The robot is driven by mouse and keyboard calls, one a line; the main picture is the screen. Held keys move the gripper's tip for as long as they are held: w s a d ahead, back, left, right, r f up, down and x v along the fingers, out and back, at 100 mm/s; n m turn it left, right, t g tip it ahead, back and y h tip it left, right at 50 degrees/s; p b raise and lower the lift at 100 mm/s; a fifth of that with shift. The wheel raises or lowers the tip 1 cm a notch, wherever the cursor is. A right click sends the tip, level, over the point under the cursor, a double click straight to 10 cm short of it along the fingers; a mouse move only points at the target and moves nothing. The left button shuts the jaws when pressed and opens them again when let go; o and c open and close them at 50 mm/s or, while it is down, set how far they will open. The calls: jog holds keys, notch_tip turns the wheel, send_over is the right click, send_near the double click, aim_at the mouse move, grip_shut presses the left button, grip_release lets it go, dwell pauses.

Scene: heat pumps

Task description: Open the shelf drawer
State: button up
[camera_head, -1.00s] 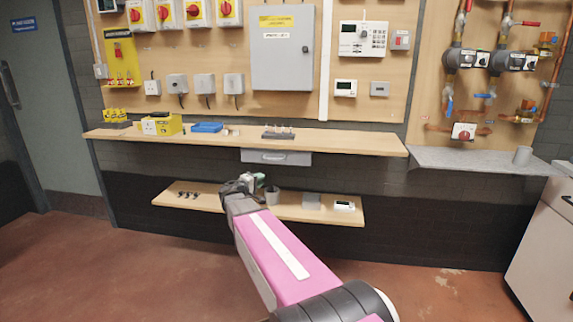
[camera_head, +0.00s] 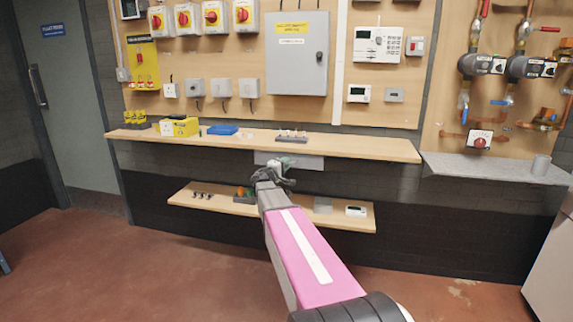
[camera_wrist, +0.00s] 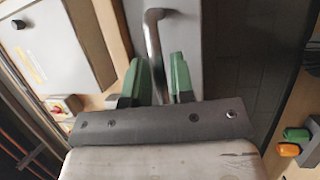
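The shelf drawer (camera_head: 312,163) is a grey front under the upper wooden shelf. It looks shut, and my gripper hides its left part in the head view. In the wrist view the drawer front (camera_wrist: 185,35) is a grey panel with a metal bar handle (camera_wrist: 152,38). My gripper (camera_head: 277,172) is in front of the drawer, at handle height. In the wrist view my gripper (camera_wrist: 158,78) has its two green fingers apart. The handle lies in line with the gap between them, nearer the left finger. I cannot tell whether a finger touches it.
The upper shelf (camera_head: 375,150) runs just above the drawer and bears a yellow box (camera_head: 180,126) and a blue tray (camera_head: 223,130). The lower shelf (camera_head: 340,222) holds small items, including a white device (camera_head: 356,211). The floor in front is clear.

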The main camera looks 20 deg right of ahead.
jog(key=shift+w+d+r, duration=0.1)
jog(key=shift+w+d, duration=0.2)
jog(key=shift+d, duration=0.2)
grip_shut()
